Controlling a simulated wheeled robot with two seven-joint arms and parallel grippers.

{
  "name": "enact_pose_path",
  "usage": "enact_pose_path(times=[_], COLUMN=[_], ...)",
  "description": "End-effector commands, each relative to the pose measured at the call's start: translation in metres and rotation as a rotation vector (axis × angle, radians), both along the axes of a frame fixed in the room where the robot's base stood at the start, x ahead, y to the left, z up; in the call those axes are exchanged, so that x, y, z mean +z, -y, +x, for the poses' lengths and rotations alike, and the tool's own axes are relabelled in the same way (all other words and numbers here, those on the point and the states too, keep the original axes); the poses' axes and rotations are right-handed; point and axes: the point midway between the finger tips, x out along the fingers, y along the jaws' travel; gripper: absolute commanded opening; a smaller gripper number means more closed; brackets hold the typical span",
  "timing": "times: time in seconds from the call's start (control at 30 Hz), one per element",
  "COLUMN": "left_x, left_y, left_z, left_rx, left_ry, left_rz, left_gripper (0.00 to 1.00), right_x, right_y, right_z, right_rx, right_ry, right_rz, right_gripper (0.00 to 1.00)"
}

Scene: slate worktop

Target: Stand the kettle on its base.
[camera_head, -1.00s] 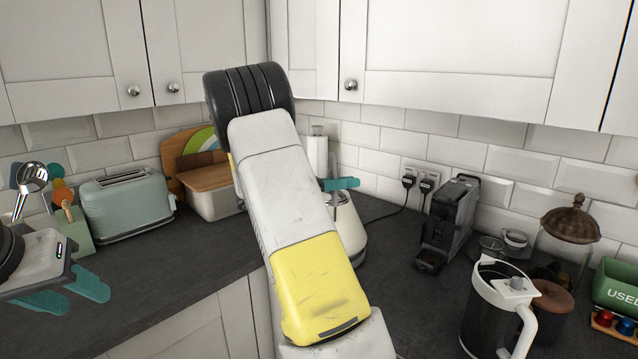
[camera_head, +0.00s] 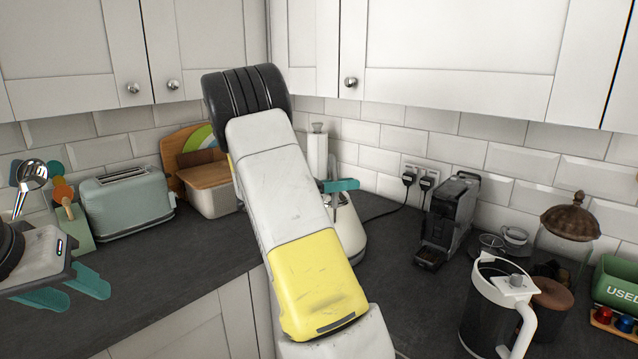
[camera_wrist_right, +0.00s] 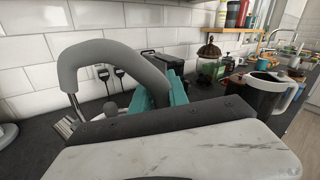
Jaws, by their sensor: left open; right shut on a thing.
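The white kettle (camera_head: 350,232) stands behind my right forearm in the head view, partly hidden by it. Its grey curved handle (camera_wrist_right: 105,52) fills the left of the right wrist view. My right gripper (camera_wrist_right: 160,95) is shut on that handle with its teal fingers; one finger also shows beside the kettle in the head view (camera_head: 342,185). The kettle looks about upright. I cannot make out its base, nor whether the kettle rests on it or hangs just above. My left gripper (camera_head: 88,300) is open and empty, over the left worktop.
A dark jug with a white handle (camera_head: 496,308) stands at front right. A coffee machine (camera_head: 450,222), a glass jar with brown lid (camera_head: 568,225) and a green box (camera_head: 617,285) line the right. A toaster (camera_head: 127,205) and bread bin (camera_head: 212,190) stand left.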

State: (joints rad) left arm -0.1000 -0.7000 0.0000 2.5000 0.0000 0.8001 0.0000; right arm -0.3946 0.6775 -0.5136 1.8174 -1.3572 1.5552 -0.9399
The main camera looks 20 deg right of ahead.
Motion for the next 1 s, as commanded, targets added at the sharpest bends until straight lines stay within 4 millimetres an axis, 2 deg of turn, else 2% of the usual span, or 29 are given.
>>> enact_pose_path(times=[0.07,0.1,0.13,0.17,0.53,1.0], left_x=[0.000,0.000,0.000,0.000,0.000,0.000], left_y=[0.000,0.000,0.000,0.000,0.000,0.000], left_z=[0.000,0.000,0.000,0.000,0.000,0.000], left_rx=[0.000,0.000,0.000,0.000,0.000,0.000], left_ry=[0.000,0.000,0.000,0.000,0.000,0.000], left_rz=[0.000,0.000,0.000,0.000,0.000,0.000], left_gripper=[0.42,0.42,0.42,0.42,0.42,0.42], right_x=[0.001,0.000,0.000,0.000,-0.003,-0.002], right_y=[0.000,0.000,0.001,0.001,-0.004,-0.041], right_z=[0.000,0.000,0.000,0.000,0.001,0.007], right_rx=[-0.001,-0.001,0.000,-0.001,0.002,0.001], right_ry=[0.004,0.004,0.004,0.004,-0.003,-0.001], right_rz=[-0.004,-0.004,-0.004,-0.004,0.002,0.000], right_gripper=[0.00,0.22,0.28,0.29,0.29,0.29])
